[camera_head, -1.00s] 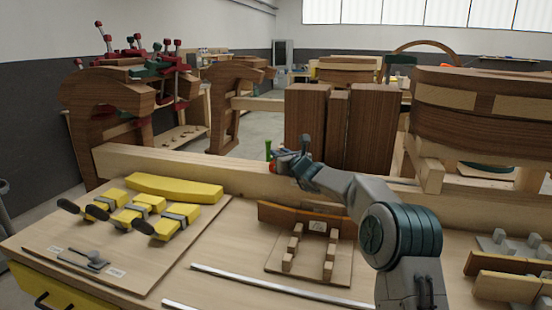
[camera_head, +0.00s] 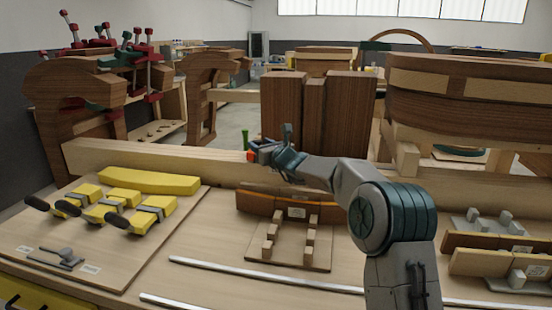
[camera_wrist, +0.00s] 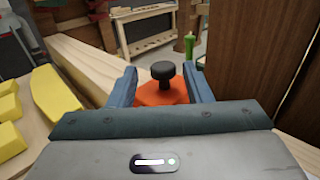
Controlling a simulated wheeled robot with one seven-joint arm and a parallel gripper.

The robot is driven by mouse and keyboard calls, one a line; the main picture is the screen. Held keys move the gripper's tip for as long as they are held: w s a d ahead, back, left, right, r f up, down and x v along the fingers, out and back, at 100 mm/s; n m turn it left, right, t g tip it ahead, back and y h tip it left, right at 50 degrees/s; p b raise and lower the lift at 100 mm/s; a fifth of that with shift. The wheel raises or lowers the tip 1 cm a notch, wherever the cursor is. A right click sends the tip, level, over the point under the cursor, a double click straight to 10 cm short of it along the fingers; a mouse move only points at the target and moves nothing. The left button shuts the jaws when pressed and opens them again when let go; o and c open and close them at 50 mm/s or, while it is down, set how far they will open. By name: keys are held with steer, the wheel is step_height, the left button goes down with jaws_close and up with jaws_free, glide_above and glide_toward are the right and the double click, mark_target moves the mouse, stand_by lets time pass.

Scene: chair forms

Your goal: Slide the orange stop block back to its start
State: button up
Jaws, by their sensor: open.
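The orange stop block (camera_wrist: 158,94) has a black knob on top and sits at the long pale wooden beam (camera_wrist: 88,66). In the wrist view it lies between the two blue fingers of my gripper (camera_wrist: 160,84), which is open. I cannot tell whether either finger touches it. In the head view only a small orange patch of the block (camera_head: 251,155) shows beside my gripper (camera_head: 258,148); the rest is hidden behind it.
Tall dark brown wooden blocks (camera_head: 317,115) stand just behind the beam, right of the gripper. A green upright handle (camera_head: 245,139) stands close by. Yellow pieces (camera_head: 147,181) lie on a board at left. A wooden jig (camera_head: 290,245) sits on the bench in front.

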steer(key=b+v, duration=0.2)
steer(key=v, duration=0.8)
steer(key=shift+s, duration=0.2)
